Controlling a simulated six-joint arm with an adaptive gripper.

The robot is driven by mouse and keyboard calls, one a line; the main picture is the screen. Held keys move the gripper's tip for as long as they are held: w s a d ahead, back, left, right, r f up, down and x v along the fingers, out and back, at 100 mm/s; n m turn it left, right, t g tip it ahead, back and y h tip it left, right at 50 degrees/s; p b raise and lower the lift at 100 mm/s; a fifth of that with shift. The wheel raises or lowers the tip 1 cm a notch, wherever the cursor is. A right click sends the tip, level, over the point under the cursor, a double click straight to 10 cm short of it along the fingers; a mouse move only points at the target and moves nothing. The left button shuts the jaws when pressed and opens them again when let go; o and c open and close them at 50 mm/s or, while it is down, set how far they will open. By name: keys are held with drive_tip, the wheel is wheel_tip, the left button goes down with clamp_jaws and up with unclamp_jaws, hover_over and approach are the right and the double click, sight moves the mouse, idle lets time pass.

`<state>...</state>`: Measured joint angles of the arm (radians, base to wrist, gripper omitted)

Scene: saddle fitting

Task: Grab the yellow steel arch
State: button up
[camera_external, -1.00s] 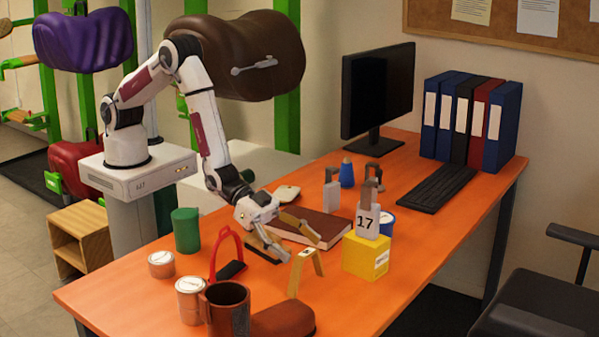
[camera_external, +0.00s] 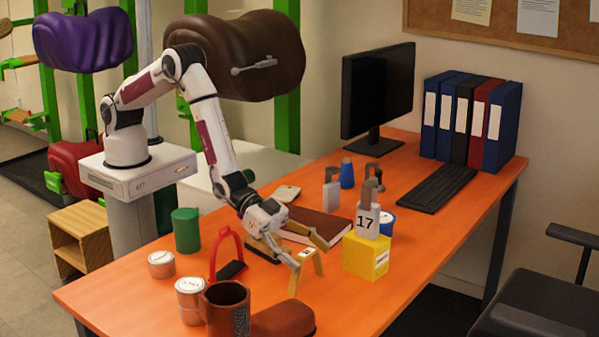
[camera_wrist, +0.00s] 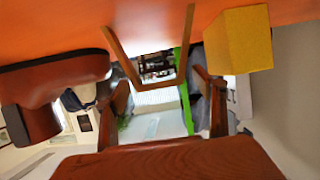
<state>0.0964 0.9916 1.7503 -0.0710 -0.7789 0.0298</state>
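The yellow steel arch (camera_external: 319,265) stands upright on the orange table, left of the yellow block, with a small label on its top. My gripper (camera_external: 311,256) reaches down to it from behind and left, with its fingers spread near the arch's top. In the wrist view the arch (camera_wrist: 156,86) shows upside down, its top bar between the two open fingers of my gripper (camera_wrist: 161,79). There is a gap on each side, so no grip shows. Exact depth between fingertips and arch is hard to tell.
The yellow block (camera_external: 366,262) with a grey padlock marked 17 (camera_external: 367,222) on it stands close right. A brown book (camera_external: 315,224) lies behind. A red padlock-like arch (camera_external: 212,260), a mug (camera_external: 225,310) and a brown rounded object (camera_external: 283,321) are left and in front.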

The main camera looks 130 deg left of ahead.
drive_tip(key=c, duration=1.2)
drive_tip(key=shift+r, duration=0.1)
drive_tip(key=shift+r, duration=4.9)
